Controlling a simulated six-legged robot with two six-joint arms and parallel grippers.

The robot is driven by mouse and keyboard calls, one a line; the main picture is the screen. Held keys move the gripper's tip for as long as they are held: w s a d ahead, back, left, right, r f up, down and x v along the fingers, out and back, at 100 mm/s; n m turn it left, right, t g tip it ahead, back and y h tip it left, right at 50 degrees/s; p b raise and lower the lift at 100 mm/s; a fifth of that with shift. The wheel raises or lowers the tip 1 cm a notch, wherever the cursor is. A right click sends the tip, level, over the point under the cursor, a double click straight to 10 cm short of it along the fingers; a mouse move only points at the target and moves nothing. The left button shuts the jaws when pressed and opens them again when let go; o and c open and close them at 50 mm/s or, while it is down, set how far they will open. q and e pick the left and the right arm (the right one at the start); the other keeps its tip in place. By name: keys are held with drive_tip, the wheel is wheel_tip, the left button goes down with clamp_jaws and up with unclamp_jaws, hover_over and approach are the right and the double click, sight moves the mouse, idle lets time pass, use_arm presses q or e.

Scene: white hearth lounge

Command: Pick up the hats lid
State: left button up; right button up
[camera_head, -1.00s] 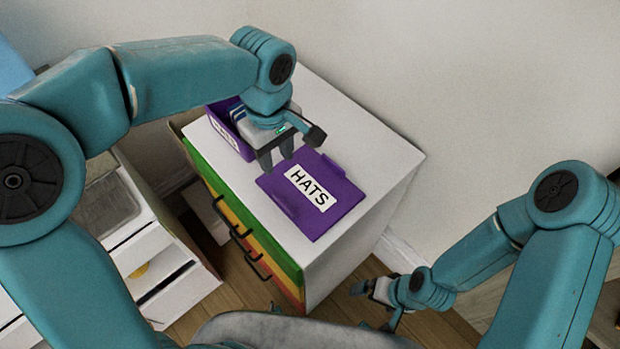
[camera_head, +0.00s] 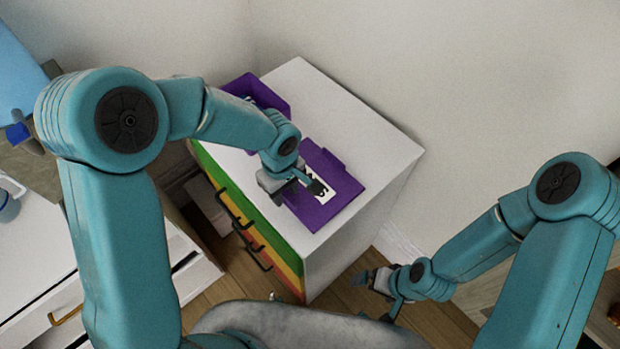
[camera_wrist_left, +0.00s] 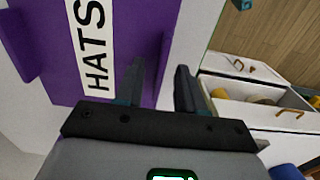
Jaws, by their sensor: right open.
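The hats lid (camera_head: 320,214) is a flat purple panel with a white HATS label, lying on the white cabinet top. My left gripper (camera_head: 286,194) is low over the lid's left side and hides part of the label. In the left wrist view the lid (camera_wrist_left: 125,35) fills the upper left, and the gripper's two fingers (camera_wrist_left: 160,85) are apart, one in front of the lid and the other just past its right edge. No firm grip shows. My right gripper (camera_head: 373,294) is open and empty, low beside the cabinet near the floor.
A purple bin (camera_head: 272,97) stands behind the lid on the cabinet top (camera_head: 300,85), partly hidden by my left arm. Cabinet drawers have dark handles (camera_head: 230,207). Open white drawers with items (camera_wrist_left: 245,95) show in the wrist view. The cabinet top's right side is clear.

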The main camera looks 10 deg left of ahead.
use_arm(q)
drive_tip(key=shift+s+d+r, duration=0.1)
drive_tip(key=shift+s, duration=0.1)
drive_tip(key=shift+w, duration=0.25)
clamp_jaws()
drive_tip(key=shift+s, duration=0.1)
